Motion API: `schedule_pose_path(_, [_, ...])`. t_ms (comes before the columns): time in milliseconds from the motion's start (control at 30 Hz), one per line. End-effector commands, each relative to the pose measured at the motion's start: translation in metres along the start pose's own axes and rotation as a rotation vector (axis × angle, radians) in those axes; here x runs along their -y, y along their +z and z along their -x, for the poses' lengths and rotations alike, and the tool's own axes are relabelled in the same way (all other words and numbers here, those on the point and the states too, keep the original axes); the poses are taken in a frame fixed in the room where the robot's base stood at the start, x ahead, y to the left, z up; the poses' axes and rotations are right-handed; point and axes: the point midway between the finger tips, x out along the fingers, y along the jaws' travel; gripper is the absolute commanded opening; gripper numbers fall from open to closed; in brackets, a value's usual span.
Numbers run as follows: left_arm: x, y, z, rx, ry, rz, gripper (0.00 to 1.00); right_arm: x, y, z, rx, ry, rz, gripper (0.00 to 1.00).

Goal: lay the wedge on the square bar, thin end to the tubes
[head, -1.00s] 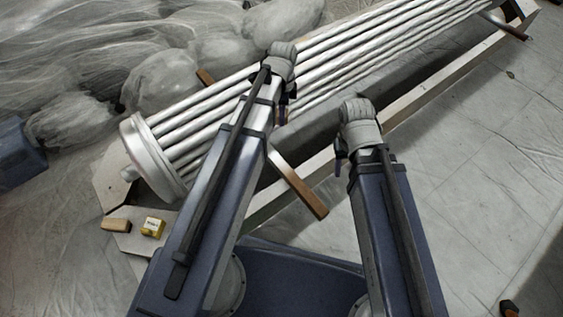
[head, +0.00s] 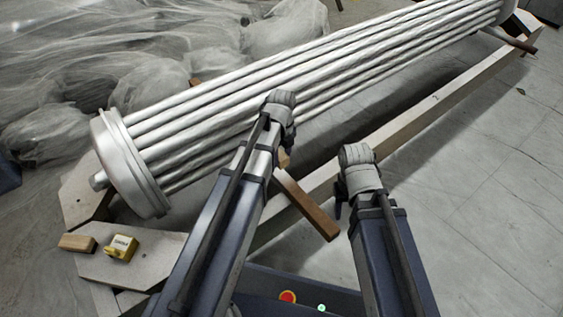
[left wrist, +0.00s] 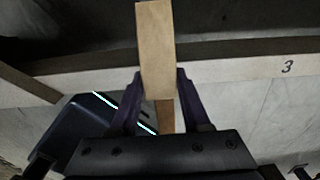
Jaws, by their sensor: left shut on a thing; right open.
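The square bar (head: 308,205) is a brown wooden bar sticking out towards me from under the bundle of silver tubes (head: 300,75). My left gripper (head: 284,146) is just beyond the bar's visible length, beside the tubes. It is shut on the wedge (left wrist: 157,50), a pale wooden piece pointing up in the left wrist view. Only a small tan part of the wedge (head: 284,159) shows in the head view, close to the bar. I cannot tell whether they touch. My right gripper (head: 340,207) is open and empty, right of the bar.
A long pale beam (head: 400,125) marked 3 in the left wrist view runs beside the tubes. A yellow block (head: 121,247) and a wooden block (head: 77,242) sit on a board at lower left. Sheeted heaps lie behind. Floor at right is clear.

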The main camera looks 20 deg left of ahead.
Motion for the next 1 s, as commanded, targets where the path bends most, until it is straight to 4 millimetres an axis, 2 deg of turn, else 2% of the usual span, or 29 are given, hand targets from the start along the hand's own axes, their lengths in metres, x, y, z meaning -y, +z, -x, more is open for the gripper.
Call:
schedule_pose_path(467, [0.0, 0.0, -0.004, 0.0, 0.0, -0.001, 0.0, 0.0, 0.0, -0.003, 0.0, 0.0, 0.0, 0.5])
schedule_pose_path(667, [0.0, 0.0, -0.015, 0.0, 0.0, 0.0, 0.0, 0.002, -0.001, -0.015, 0.0, 0.0, -0.002, 0.5])
schedule_pose_path(1000, [0.0, 0.0, -0.046, 0.0, 0.0, 0.0, 0.0, 0.004, -0.003, -0.045, -0.002, 0.0, -0.004, 0.5])
